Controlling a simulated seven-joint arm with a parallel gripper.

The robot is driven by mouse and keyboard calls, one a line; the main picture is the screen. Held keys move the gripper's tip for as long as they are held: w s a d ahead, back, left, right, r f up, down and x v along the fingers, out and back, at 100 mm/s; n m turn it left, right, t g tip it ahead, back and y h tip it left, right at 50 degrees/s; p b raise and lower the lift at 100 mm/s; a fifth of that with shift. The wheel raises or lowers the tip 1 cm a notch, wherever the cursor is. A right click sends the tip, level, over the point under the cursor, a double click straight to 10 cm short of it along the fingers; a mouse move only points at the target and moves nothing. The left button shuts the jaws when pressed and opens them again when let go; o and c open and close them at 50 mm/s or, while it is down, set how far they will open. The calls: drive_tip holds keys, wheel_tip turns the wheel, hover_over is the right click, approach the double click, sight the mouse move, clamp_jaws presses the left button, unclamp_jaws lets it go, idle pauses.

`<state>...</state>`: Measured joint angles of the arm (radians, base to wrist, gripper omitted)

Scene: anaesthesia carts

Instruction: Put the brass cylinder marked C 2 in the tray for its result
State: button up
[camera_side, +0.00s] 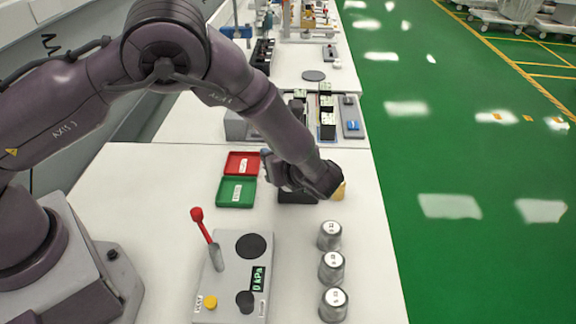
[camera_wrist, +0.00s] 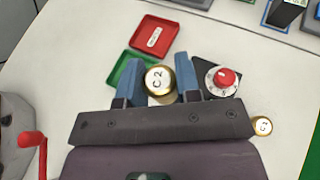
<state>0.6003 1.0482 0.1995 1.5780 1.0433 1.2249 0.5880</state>
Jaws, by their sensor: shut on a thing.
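In the wrist view the brass cylinder marked C 2 (camera_wrist: 158,79) is between the two blue fingers of my gripper (camera_wrist: 157,70), which is shut on it. Its white top label faces the camera. In the side view my gripper (camera_side: 275,168) is mostly hidden by my wrist, and the held cylinder cannot be made out. A red tray (camera_side: 242,163) and a green tray (camera_side: 236,192) lie side by side, left of my gripper. In the wrist view the red tray (camera_wrist: 153,37) shows fully; the green tray (camera_wrist: 119,67) is partly covered by a finger. Both look empty.
A black box with a red dial (camera_wrist: 222,79) is close beside my right finger. A second brass cylinder (camera_wrist: 262,126) stands nearby; its label is hard to read. Three silver cylinders (camera_side: 331,267) stand in a row. A panel (camera_side: 236,277) has a red lever and a 0 kPa display.

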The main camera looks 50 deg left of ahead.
drive_tip(key=s+r, duration=0.6)
drive_tip(key=s, duration=0.4)
drive_tip(key=s+a+f+n+g, duration=0.1)
drive_tip(key=s+a+n+g, duration=0.25)
drive_tip(key=a, duration=0.35)
drive_tip(key=s+a+n+g, duration=0.3)
drive_tip(key=a+g, duration=0.2)
drive_tip(key=a, duration=0.2)
drive_tip(key=s+d+f+n+g+h, duration=0.1)
drive_tip(key=s+n+g+h, duration=0.3)
drive_tip(key=s+n+h, duration=0.35)
drive_tip(key=s+d+f+n+g+h, duration=0.2)
drive_tip(key=s+n+g+h, duration=0.2)
drive_tip(key=s+n+h, duration=0.4)
drive_tip(key=n+t+h, duration=0.9)
drive_tip(key=n+t, duration=1.1)
drive_tip(key=n, duration=0.3)
hover_over(238, 193)
drive_tip(key=f, duration=0.4)
drive_tip(key=s+f, duration=0.1)
drive_tip(key=f, duration=0.2)
drive_tip(key=shift+d, duration=0.1)
drive_tip(key=shift+w+f, duration=0.2)
drive_tip(key=shift+f, duration=0.05)
drive_tip(key=shift+w+f, duration=0.15)
drive_tip(key=shift+f, duration=0.75)
drive_tip(key=shift+w+f, duration=0.15)
drive_tip(key=shift+f, duration=0.75)
